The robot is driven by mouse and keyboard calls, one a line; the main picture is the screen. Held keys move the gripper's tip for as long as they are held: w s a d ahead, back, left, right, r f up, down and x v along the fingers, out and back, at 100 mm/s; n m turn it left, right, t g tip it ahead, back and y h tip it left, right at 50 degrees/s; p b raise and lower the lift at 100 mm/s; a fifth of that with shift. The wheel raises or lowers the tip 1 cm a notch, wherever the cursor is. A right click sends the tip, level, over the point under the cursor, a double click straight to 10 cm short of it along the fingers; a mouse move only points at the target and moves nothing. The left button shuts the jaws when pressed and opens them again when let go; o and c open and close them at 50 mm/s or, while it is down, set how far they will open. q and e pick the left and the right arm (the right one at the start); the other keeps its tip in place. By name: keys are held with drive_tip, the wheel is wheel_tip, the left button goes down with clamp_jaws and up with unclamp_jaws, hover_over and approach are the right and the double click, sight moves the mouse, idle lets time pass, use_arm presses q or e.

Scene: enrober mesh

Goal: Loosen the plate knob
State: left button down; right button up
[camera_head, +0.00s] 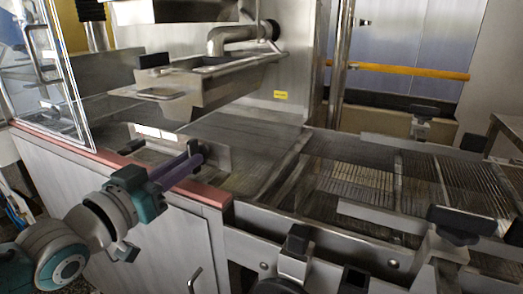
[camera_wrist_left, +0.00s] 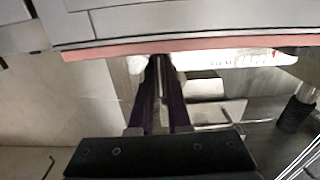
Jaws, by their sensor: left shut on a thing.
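My left gripper (camera_head: 196,158) reaches in from the left over the red edge of the cabinet, beside the enrober's sloping metal plate (camera_head: 245,135). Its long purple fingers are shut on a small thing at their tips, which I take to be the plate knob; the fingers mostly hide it. In the left wrist view the two fingers (camera_wrist_left: 160,63) come close together at the far end, with grey metal around them. How far the knob is turned cannot be seen. My right gripper is not in view.
A metal trough (camera_head: 200,80) with a black handle hangs above the gripper. The wire mesh belt (camera_head: 360,185) runs to the right, with black knobs (camera_head: 455,222) along its frame. A clear panel (camera_head: 40,65) stands at the left. The red edge (camera_head: 200,192) lies below the fingers.

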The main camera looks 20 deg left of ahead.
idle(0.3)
use_arm(q)
drive_tip(key=c, duration=0.9)
unclamp_jaws()
drive_tip(key=shift+s, duration=0.1)
drive_tip(key=shift+s, duration=0.4)
drive_tip(key=s, duration=0.3)
drive_tip(key=s+p, duration=0.1)
drive_tip(key=s, duration=0.5)
drive_tip(key=shift+a, duration=0.35)
